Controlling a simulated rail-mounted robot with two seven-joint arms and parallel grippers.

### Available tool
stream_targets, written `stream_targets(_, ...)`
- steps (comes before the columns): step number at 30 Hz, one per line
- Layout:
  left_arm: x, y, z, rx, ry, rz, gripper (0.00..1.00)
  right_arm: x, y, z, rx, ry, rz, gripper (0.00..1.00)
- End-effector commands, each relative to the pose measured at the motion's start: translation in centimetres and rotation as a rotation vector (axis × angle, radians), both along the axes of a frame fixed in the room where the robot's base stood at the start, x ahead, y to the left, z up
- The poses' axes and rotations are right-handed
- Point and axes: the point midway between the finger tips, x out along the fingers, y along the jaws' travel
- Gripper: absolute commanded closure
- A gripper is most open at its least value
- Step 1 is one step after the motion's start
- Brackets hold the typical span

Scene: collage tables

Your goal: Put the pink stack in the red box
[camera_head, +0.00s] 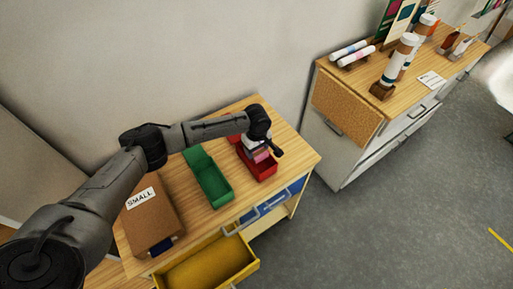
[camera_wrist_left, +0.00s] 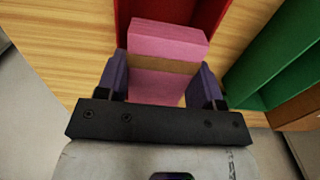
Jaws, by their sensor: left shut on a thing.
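The pink stack (camera_wrist_left: 168,45) has a brown band around it and sits between the two fingers of my left gripper (camera_wrist_left: 163,85), which is shut on it. In the head view the stack (camera_head: 261,156) shows small below the left wrist, overlapping the red box (camera_head: 264,173). The red box also shows behind the stack in the left wrist view (camera_wrist_left: 211,14). The stack looks to be at or just above the box; I cannot tell whether it touches it. My arm hides part of the box. My right gripper is in neither view.
A green box (camera_head: 212,186) stands left of the red box. A brown box labelled SMALL (camera_head: 150,217) is farther left. A yellow drawer (camera_head: 210,265) is open in front. A second cabinet with rolls and bottles (camera_head: 398,62) stands at the right.

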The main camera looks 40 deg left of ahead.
Motion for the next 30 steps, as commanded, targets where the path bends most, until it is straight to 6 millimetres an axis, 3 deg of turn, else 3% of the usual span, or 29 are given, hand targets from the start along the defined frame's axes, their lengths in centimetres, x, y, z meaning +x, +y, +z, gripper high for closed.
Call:
stream_targets(10,0.0,0.0,0.0,0.000,0.000,0.000,0.09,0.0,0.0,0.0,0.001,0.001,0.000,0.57)
stream_targets(20,0.0,0.0,0.5,0.000,-0.001,0.000,0.09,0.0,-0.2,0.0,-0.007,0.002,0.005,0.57)
stream_targets(30,0.1,0.0,6.4,-0.001,-0.003,-0.001,0.09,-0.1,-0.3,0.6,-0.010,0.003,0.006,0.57)
